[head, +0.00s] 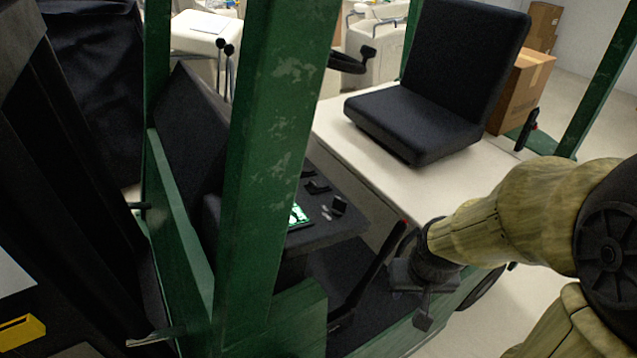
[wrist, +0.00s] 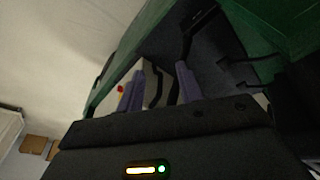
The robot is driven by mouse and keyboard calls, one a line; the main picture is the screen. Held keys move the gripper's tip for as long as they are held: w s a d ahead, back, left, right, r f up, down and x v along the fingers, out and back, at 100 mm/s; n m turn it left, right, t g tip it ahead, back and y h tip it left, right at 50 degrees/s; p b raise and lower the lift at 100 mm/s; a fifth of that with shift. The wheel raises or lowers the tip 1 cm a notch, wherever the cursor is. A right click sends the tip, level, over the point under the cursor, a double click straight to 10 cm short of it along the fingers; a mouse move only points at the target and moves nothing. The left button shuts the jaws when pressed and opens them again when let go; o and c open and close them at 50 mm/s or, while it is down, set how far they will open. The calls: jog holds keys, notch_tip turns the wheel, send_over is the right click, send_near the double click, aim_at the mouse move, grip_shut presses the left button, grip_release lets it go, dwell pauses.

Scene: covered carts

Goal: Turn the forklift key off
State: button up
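The forklift's black dash panel (head: 325,232) is in the middle of the head view, partly behind a green post. It carries a lit green display (head: 298,215) and several small dark switches. A small pale item (head: 327,213) beside them may be the key; it is too small to tell, and its position cannot be read. My gripper (head: 424,312) is right of and lower than the panel, over the footwell side. In the wrist view its two fingers (wrist: 160,88) stand apart with nothing held between them. No key shows in the wrist view.
A scratched green post (head: 275,120) stands in front of the dash. A black seat (head: 430,90) sits on the pale forklift body. A black pedal or lever (head: 368,270) rises between panel and gripper. A cardboard box (head: 525,90) is behind the seat. Open floor lies at right.

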jog(key=shift+w+a, duration=0.2)
jog(key=shift+w, duration=0.25)
jog(key=shift+s, duration=0.1)
jog(key=shift+o, duration=1.4)
jog(key=shift+r, duration=0.1)
jog(key=w+a+r+m+g+p, duration=0.1)
jog(key=w+a+r+m, duration=0.15)
jog(key=w+r, duration=0.4)
jog(key=w+a+r+m+p, duration=0.15)
jog(key=w+a+r, duration=0.25)
jog(key=r, duration=0.5)
jog(key=a+r+p, duration=0.1)
jog(key=a+r, duration=0.1)
jog(key=r, duration=0.5)
jog(key=a+r+m+g+y+p, duration=0.1)
jog(key=a+r, duration=0.2)
jog(key=r, duration=0.4)
jog(key=shift+w+a, duration=0.25)
jog(key=shift+w, duration=0.05)
jog(key=shift+f, duration=0.15)
